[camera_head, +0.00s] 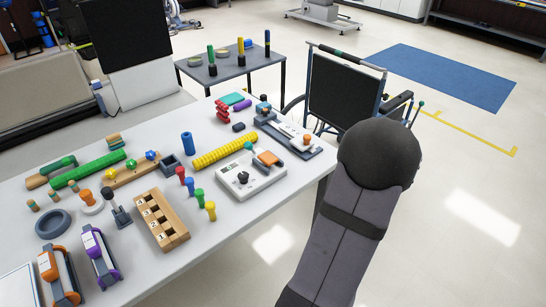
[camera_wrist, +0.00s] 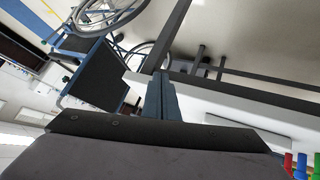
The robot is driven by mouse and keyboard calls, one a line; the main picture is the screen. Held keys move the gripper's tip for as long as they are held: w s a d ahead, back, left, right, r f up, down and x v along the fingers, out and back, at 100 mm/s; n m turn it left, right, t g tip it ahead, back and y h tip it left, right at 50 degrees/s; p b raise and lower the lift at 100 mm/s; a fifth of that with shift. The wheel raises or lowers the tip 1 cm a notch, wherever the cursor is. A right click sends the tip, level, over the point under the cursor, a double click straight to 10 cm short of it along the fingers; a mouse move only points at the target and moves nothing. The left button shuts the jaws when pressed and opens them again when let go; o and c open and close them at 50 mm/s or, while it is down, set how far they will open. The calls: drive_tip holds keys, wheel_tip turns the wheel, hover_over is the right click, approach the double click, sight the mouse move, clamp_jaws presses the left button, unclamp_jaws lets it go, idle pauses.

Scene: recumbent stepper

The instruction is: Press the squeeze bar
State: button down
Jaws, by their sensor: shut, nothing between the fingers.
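Two hand-grip devices lie at the near left of the white table in the head view: one with a purple bar (camera_head: 101,256) and one with an orange bar (camera_head: 60,276). I cannot tell which of them is the squeeze bar. Neither shows in the wrist view. My gripper (camera_wrist: 161,84) shows in the wrist view as narrow blue-grey fingers, shut and empty. They point towards the table's edge and the wheelchair, touching nothing that I can make out. In the head view my dark arm stands right of the table, and the gripper is hidden there.
The white table (camera_head: 208,239) holds a wooden block with slots (camera_head: 161,221), coloured pegs (camera_head: 198,194), a yellow ribbed roll (camera_head: 225,152) and a white control box (camera_head: 248,180). A wheelchair (camera_head: 343,88) stands behind the table's far right corner. The floor on the right is clear.

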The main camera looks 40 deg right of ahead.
drive_tip(key=w+a+r+n+t+y, duration=0.3)
drive_tip(key=w+a+r+t+y, duration=0.2)
drive_tip(key=w+a+r, duration=0.5)
drive_tip(key=r+t, duration=0.1)
drive_tip(key=t, duration=0.1)
drive_tip(key=shift+a+r+t+y, duration=0.3)
drive_tip(key=shift+a+t+y, duration=0.1)
drive_tip(key=shift+w, duration=0.1)
hover_over(273, 162)
drive_tip(key=f, duration=0.2)
drive_tip(key=shift+w+f, duration=0.2)
drive_tip(key=shift+f, duration=0.1)
drive_tip(key=shift+s+f, duration=0.2)
drive_tip(key=shift+f, duration=1.75)
